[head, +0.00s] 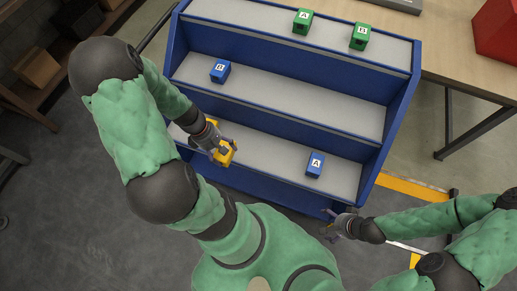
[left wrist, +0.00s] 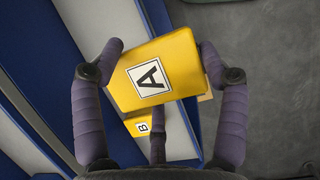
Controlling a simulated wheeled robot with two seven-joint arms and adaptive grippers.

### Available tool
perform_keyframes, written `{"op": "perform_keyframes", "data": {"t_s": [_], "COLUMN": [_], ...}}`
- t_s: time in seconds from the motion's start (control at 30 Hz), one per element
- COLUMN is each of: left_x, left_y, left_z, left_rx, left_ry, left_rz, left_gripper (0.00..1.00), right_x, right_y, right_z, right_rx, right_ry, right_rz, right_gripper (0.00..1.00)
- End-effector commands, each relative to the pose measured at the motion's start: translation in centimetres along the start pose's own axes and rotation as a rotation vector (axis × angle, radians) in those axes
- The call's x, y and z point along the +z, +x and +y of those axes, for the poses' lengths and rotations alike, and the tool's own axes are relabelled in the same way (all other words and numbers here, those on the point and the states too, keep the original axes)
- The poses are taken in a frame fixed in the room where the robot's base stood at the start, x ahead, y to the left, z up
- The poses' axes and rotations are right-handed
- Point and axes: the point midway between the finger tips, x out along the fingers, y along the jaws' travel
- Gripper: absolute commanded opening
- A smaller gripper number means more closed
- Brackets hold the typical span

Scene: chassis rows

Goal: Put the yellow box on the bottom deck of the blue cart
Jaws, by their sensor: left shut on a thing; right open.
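My left gripper (head: 219,146) is shut on a yellow box marked A (head: 226,153), at the left front of the blue cart's (head: 396,115) bottom deck (head: 270,155). In the left wrist view, the yellow box (left wrist: 175,75) sits between the two fingers. A second yellow box marked B (left wrist: 140,124) shows behind it, partly hidden by a finger. I cannot tell whether the held box touches the deck. My right gripper (head: 333,224) is open and empty, in front of the cart's lower right.
A blue box A (head: 315,165) stands on the bottom deck's right part. A blue box B (head: 220,71) is on the middle deck. Green boxes A (head: 302,21) and B (head: 360,36) are on top. A wooden table (head: 465,60) stands right of the cart.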

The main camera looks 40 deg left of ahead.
Motion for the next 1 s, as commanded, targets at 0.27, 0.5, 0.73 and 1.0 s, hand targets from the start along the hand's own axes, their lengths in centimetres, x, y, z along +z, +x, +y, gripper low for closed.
{"op": "perform_keyframes", "data": {"t_s": [0.27,0.5,0.73,1.0], "left_x": [1.3,2.7,2.6,2.6], "left_y": [3.0,5.9,9.6,10.9], "left_z": [3.9,8.0,10.3,11.3], "left_rx": [0.001,0.002,0.002,0.003], "left_ry": [0.003,0.003,-0.001,-0.002], "left_rz": [-0.002,-0.001,-0.001,0.0], "left_gripper": [0.15,0.15,0.15,0.15], "right_x": [-0.1,-0.1,-0.2,-0.2], "right_y": [1.5,3.0,4.6,5.1], "right_z": [0.6,1.1,1.6,1.8], "right_rx": [0.0,0.0,0.0,0.0], "right_ry": [0.0,0.0,0.0,0.0], "right_rz": [0.0,0.0,0.0,0.0], "right_gripper": [0.97,0.97,0.97,0.97]}}
